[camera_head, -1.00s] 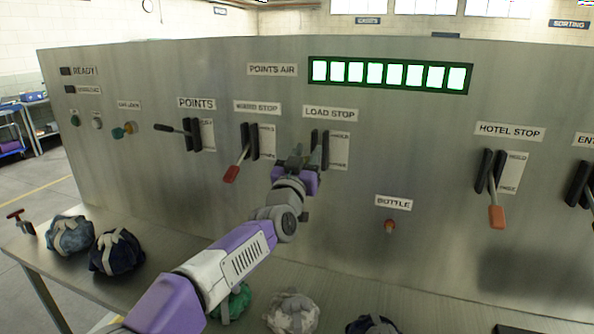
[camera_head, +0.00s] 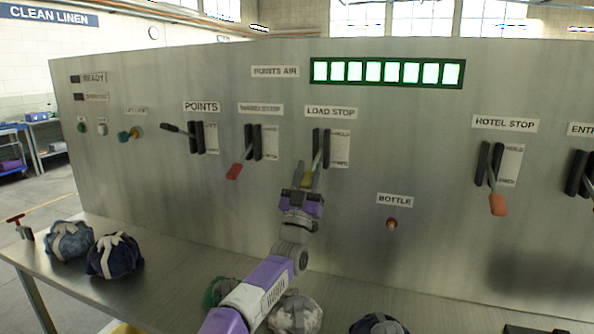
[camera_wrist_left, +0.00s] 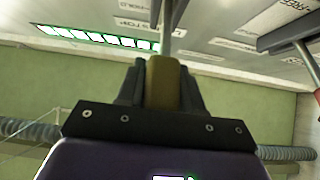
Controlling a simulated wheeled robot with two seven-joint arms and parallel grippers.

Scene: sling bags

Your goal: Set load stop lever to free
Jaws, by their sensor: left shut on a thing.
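The load stop lever is on the metal panel under the LOAD STOP label (camera_head: 331,112). Its shaft (camera_head: 324,152) comes out of a black slotted housing (camera_head: 317,146) and slants down to a yellow handle (camera_head: 307,180). My left gripper (camera_head: 301,174) is shut on that handle. In the left wrist view the yellow handle (camera_wrist_left: 164,82) sits between the two dark fingers, with its grey shaft (camera_wrist_left: 167,35) running to the panel. A white plate (camera_head: 340,149) marked HOLD at the top is right of the slot; its lower word is too small to read. My right gripper is not in view.
The lever with a red handle (camera_head: 234,171) stands close on the left. The HOTEL STOP lever (camera_head: 497,203) is farther right. A small BOTTLE knob (camera_head: 391,223) is lower right. Several tied bags, such as a navy one (camera_head: 115,256), lie on the metal table (camera_head: 175,275).

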